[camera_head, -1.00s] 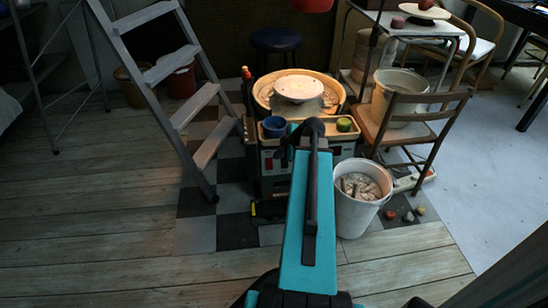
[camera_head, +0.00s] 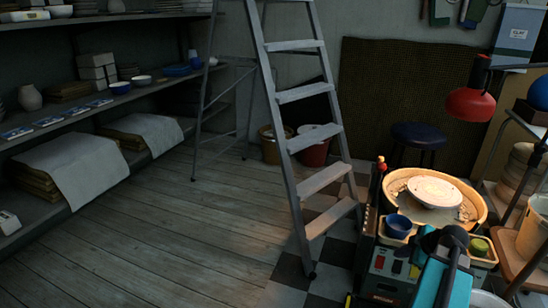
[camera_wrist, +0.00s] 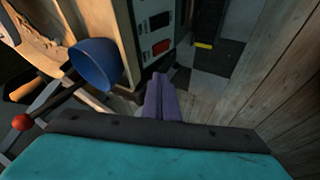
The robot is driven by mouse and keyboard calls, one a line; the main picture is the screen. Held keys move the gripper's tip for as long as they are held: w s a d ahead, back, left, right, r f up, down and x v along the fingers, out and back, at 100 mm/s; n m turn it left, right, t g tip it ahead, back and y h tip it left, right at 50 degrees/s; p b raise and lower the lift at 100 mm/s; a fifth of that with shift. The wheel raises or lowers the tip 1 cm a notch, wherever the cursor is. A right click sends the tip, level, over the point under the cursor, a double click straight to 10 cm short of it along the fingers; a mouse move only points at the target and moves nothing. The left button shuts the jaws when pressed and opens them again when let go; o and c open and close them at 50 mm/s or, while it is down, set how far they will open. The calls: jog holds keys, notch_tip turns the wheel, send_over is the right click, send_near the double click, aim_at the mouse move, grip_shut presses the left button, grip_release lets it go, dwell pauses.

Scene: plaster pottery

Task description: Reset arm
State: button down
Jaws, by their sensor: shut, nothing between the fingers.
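My gripper (camera_wrist: 166,82) shows in the wrist view as two purple fingers lying together, shut and empty. It is pointed down beside the pottery wheel's front panel, with a blue cup (camera_wrist: 95,64) to its left. Whether it touches the panel cannot be told. In the head view my teal arm is at the lower right, in front of the pottery wheel (camera_head: 397,183); the gripper itself is hidden there. The blue cup (camera_head: 398,226) stands on the wheel's front ledge, left of my arm.
A grey stepladder (camera_head: 318,180) stands left of the wheel. Shelves with pottery (camera_head: 165,130) line the left wall. A red lamp (camera_head: 470,103) hangs over the right side, and a dark stool (camera_head: 418,133) is behind the wheel. The wooden floor (camera_head: 180,235) at left is clear.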

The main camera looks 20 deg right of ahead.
jog(key=w+a+n+g+y+p, duration=0.1)
jog(key=w+a+p, duration=0.25)
jog(key=a, duration=0.35)
jog(key=w+a+f+n+g+y+p, duration=0.15)
jog(key=a+p, duration=0.25)
jog(key=a, duration=0.4)
jog(key=w+a+r+n+y+p, duration=0.1)
jog(key=w+a+p, duration=0.25)
jog(key=a, duration=0.35)
jog(key=s+a+f+n+g+p, duration=0.1)
jog(key=a+p, duration=0.2)
jog(key=a, duration=0.3)
jog(key=s+a+f+g+p, duration=0.1)
jog(key=a+f+p, duration=0.1)
jog(key=a, duration=0.3)
jog(key=s+a+f+g+p, duration=0.2)
jog(key=s+a+g+p, duration=0.2)
jog(key=s+a+p, duration=0.7)
jog(key=s+a+m+g+h+p, duration=0.1)
jog(key=s+m+g, duration=0.1)
jog(key=s+m, duration=0.4)
jog(key=s+a+f+m+g+h+p, duration=0.1)
jog(key=s+m+g+h, duration=0.1)
jog(key=s+m, duration=0.5)
jog(key=shift+s+a+f, duration=0.25)
jog(key=shift+s+a, duration=0.1)
jog(key=shift+s, duration=0.3)
